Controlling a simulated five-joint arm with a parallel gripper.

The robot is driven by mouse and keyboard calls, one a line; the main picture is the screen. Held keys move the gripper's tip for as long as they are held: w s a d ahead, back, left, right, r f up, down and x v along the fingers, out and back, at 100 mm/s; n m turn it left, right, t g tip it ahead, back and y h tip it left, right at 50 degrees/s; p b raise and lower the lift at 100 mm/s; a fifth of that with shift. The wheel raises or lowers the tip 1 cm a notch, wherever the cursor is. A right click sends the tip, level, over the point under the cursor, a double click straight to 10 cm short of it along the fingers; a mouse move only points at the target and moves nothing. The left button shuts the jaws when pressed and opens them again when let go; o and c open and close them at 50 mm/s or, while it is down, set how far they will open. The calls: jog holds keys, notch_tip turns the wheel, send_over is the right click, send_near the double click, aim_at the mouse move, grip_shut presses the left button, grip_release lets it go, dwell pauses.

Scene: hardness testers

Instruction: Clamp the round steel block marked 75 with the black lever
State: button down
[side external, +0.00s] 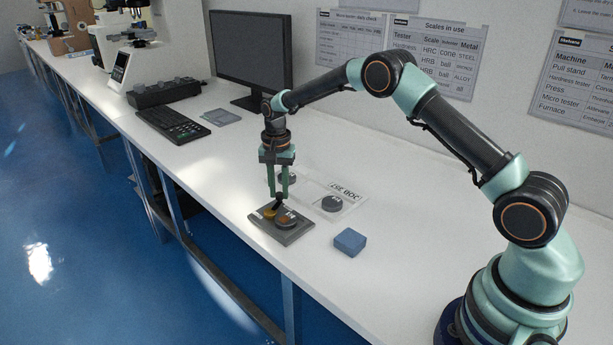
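A dark grey base plate (294,236) lies near the bench's front edge. On it are a reddish-brown round block (287,221) and a brass-coloured round part (269,212). A short black lever (278,204) stands over the plate, just under my fingertips. My gripper (279,195) points straight down there, its two green fingers a small gap apart. Whether they touch or grip the lever is not clear. A dark grey round block (332,203) sits to the right on a white printed sheet (351,208). Another grey round block (288,178) is partly hidden behind the fingers. The block markings are too small to read.
A blue block (350,242) lies right of the plate. A keyboard (173,125), a monitor (251,50) and a grey pad (221,117) stand farther back left. The white bench is clear between the keyboard and the plate. Its front edge is close to the plate.

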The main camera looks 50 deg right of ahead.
dwell(0.3)
jog(key=n, duration=0.2)
jog(key=w+n, duration=0.1)
jog(key=shift+w+a+n, duration=0.1)
jog(key=shift+a+n, duration=0.25)
jog(key=shift+n, duration=0.05)
jog(key=n, duration=0.2)
jog(key=w+a+n, duration=0.1)
jog(key=n, duration=0.1)
jog(key=shift+a+n, duration=0.15)
jog(key=shift+n, duration=0.15)
jog(key=n, duration=0.1)
jog(key=a+n, duration=0.1)
jog(key=n, duration=0.1)
jog(key=shift+w+a+n, duration=0.1)
jog(key=shift+w+n, duration=0.05)
jog(key=shift+n, duration=0.15)
jog(key=shift+a+n, duration=0.4)
jog(key=shift+n, duration=0.65)
jog(key=shift+a+n, duration=0.35)
jog(key=shift+n, duration=0.7)
jog(key=c, duration=0.7)
grip_release()
